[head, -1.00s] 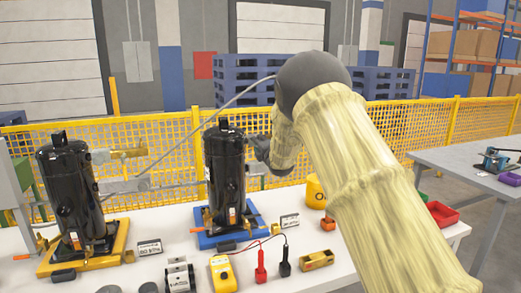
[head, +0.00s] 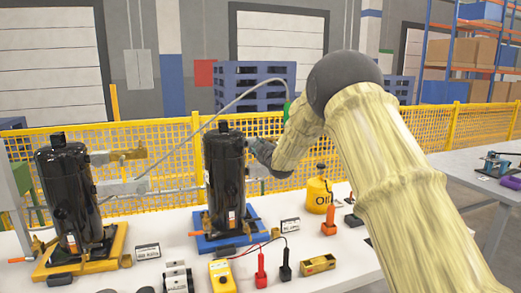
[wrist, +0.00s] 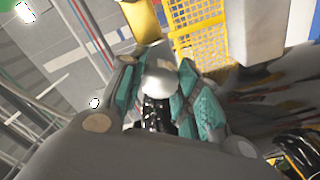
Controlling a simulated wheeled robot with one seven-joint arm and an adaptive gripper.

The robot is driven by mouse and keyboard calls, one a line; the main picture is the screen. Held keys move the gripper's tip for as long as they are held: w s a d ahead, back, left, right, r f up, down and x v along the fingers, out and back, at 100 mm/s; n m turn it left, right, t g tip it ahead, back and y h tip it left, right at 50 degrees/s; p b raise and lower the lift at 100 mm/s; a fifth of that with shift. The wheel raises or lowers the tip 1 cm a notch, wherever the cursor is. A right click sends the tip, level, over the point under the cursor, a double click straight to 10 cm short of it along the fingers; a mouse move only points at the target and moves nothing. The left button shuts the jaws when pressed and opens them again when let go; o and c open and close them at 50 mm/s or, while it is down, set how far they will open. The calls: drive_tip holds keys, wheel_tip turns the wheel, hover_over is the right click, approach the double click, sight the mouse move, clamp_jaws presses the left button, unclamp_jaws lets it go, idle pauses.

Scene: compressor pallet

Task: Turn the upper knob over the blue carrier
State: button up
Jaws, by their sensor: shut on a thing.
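The blue carrier (head: 203,245) stands on the white table under an upright black compressor (head: 222,180). My gripper (head: 252,146) is at the right side of the compressor's upper part in the head view. In the wrist view my gripper (wrist: 160,95) has its teal-padded fingers closed on a rounded silvery knob (wrist: 161,82). A dark piece shows below it between the pads. The knob cannot be made out in the head view, and its turn angle cannot be read.
A second black compressor (head: 66,195) stands on a yellow carrier (head: 55,264) at the left. A yellow oil can (head: 319,196), an orange-red item (head: 328,226), a yellow meter (head: 222,277) and red and black probes stand on the table. A grey hose arcs above the compressors.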

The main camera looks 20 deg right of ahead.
drive_tip(key=m, duration=0.6)
drive_tip(key=shift+d+f+b, duration=0.1)
drive_tip(key=shift+f+b, duration=0.1)
drive_tip(key=shift+b, duration=0.2)
drive_tip(key=m+b, duration=0.1)
drive_tip(key=m, duration=0.5)
drive_tip(key=shift+f+m, duration=0.15)
drive_tip(key=shift+m, duration=0.25)
drive_tip(key=shift+a+m+b, duration=0.15)
drive_tip(key=shift+m+b, duration=1.15)
drive_tip(key=shift+m, duration=1.45)
drive_tip(key=shift+a+m+b, duration=0.1)
drive_tip(key=shift+m+b, duration=1.2)
drive_tip(key=shift+m, duration=1.45)
drive_tip(key=o, duration=1)
drive_tip(key=shift+r, duration=0.25)
